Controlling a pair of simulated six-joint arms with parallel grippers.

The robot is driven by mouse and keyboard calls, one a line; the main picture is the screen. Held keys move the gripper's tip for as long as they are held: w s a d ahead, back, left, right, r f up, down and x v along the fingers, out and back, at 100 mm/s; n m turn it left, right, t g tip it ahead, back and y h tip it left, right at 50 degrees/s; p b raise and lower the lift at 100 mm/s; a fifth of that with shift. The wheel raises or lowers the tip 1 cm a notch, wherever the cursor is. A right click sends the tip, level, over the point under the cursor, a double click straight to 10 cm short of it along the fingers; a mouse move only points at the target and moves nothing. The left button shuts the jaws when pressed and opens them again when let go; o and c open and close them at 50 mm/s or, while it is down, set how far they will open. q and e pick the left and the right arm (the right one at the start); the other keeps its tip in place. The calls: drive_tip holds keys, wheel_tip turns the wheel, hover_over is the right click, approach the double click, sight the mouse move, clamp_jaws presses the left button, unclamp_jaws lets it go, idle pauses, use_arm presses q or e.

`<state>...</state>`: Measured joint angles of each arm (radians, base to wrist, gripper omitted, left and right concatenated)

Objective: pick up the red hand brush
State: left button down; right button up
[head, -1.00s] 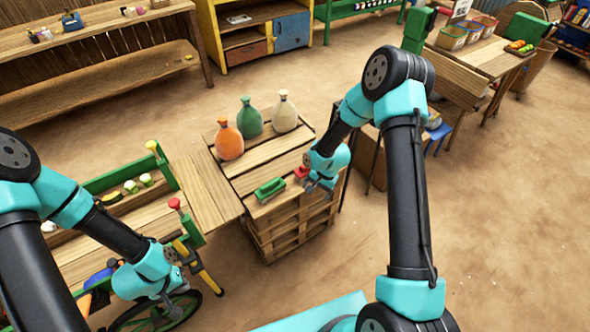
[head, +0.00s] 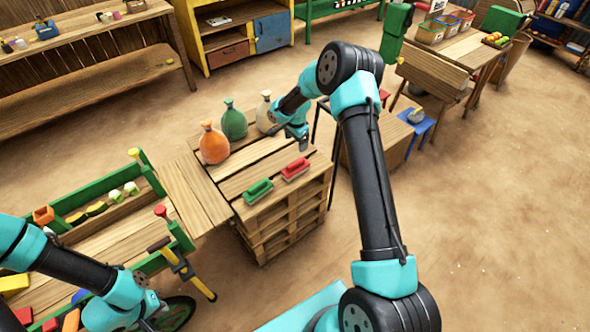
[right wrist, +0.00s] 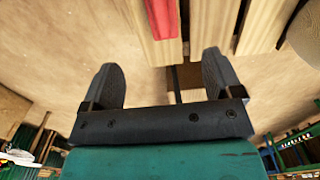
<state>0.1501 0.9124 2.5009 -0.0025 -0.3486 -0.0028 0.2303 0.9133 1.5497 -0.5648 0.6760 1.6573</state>
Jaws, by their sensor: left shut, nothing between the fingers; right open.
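The red hand brush (head: 295,169) lies on the slatted pallet stack (head: 262,232), beside a green brush (head: 258,191). My right gripper (head: 303,142) is open and empty, beyond and above the red brush in the head view, apart from it. In the right wrist view its two spread fingers (right wrist: 164,88) have nothing between them. My left gripper (head: 152,318) is shut and empty at the lower left, by the green-framed cart, far from the brush.
Orange (head: 214,144), green (head: 234,121) and cream (head: 265,112) bottle-shaped sacks stand at the pallet's back. The green-framed cart (head: 147,172) is at left. A brown box (head: 380,142) and blue stool (head: 417,122) stand right of the pallet. The floor at right is open.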

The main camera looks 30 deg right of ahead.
sight(296, 167)
wheel_tip(296, 167, down, 12)
drive_tip(key=shift+r, duration=0.1)
idle(0.4)
drive_tip(key=shift+f, duration=2.6)
drive_tip(key=shift+c, duration=0.4)
drive_tip(key=c, duration=1.1)
drive_tip(key=shift+r, duration=0.1)
